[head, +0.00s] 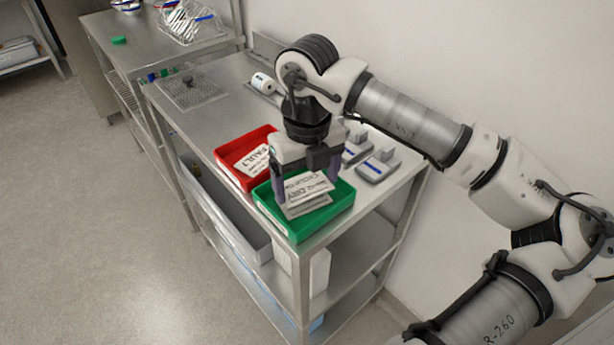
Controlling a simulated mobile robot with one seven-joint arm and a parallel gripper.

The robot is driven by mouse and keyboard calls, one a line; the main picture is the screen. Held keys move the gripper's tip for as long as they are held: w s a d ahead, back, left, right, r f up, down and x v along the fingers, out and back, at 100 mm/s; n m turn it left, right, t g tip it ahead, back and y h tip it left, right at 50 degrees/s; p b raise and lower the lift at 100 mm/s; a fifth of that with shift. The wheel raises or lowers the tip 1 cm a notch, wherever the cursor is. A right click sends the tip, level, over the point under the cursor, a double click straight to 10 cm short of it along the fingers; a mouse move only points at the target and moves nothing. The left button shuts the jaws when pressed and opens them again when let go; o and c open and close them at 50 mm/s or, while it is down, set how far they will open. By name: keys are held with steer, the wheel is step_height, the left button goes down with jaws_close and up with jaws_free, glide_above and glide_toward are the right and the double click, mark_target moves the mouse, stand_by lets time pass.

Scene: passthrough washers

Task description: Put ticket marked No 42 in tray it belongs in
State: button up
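My gripper (307,181) points down over the green tray (297,228) at the near end of the steel table. Its two fingers are spread wide apart, one on each side of pale printed tickets (308,199) in the tray. The tickets overlap, and the print on them is too small to read surely, so I cannot tell which is marked No 42. I see no clear grip on a ticket. A red tray (226,157) stands just behind the green one, with a card reading "FAULT" (252,161) in it.
Grey devices with blue stripes (376,167) stand right of the trays, close to the wall. A white roll (263,83) and a perforated plate (190,91) lie farther back. A second steel table (140,45) holds a wire rack (188,21). The floor at left is clear.

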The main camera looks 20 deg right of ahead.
steer(key=shift+o, duration=1.4)
